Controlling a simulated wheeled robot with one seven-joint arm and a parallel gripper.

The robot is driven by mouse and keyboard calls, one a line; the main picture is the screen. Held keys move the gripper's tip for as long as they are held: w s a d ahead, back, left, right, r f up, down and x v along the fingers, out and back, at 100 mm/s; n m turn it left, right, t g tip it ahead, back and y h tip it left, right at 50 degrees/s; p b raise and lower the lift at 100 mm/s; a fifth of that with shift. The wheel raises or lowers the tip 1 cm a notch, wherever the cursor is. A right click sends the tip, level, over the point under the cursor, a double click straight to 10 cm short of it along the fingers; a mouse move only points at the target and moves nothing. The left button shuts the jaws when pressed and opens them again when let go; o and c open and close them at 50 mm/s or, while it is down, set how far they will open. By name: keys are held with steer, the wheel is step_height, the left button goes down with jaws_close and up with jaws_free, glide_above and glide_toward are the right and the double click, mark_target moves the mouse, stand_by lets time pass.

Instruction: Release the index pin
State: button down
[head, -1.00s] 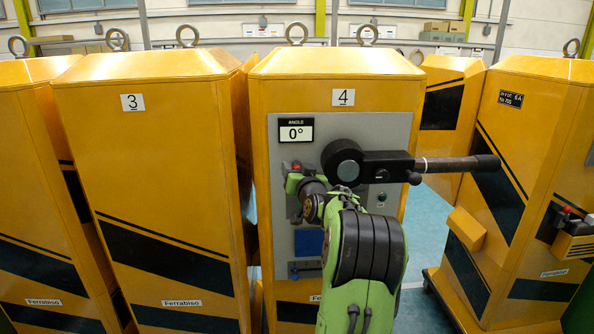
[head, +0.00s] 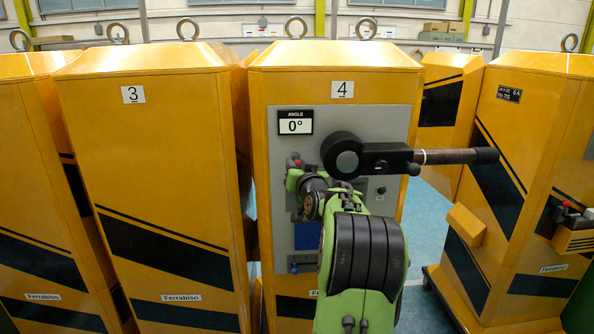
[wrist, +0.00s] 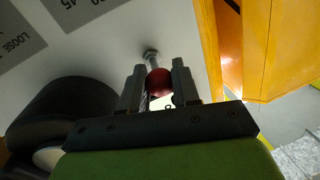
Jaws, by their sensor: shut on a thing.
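The index pin shows in the wrist view as a red ball knob (wrist: 159,82) on a short metal stem, standing out from the grey panel. My gripper (wrist: 158,88) has one finger on each side of the knob and is shut on it. In the head view the red knob (head: 297,158) is small, at the left part of the grey panel (head: 377,122) on cabinet 4, and my wrist partly covers the area. The black crank arm with its long handle (head: 455,157) points right, roughly level. The angle display (head: 295,125) reads 0°.
The crank's round hub (head: 343,157) sits close above and right of my wrist; a dark round part (wrist: 75,115) shows at left in the wrist view. Cabinet 3 (head: 150,170) stands close at left. Another yellow cabinet (head: 530,150) stands at right, with open floor between.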

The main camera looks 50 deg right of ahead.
steer(key=c, duration=0.8)
jaws_free()
steer(key=shift+c, duration=0.2)
steer(key=shift+s+a, duration=0.1)
steer(key=b+v, duration=0.2)
steer(key=v, duration=1.3)
steer(key=shift+s+a, duration=0.15)
steer(key=shift+s, duration=0.05)
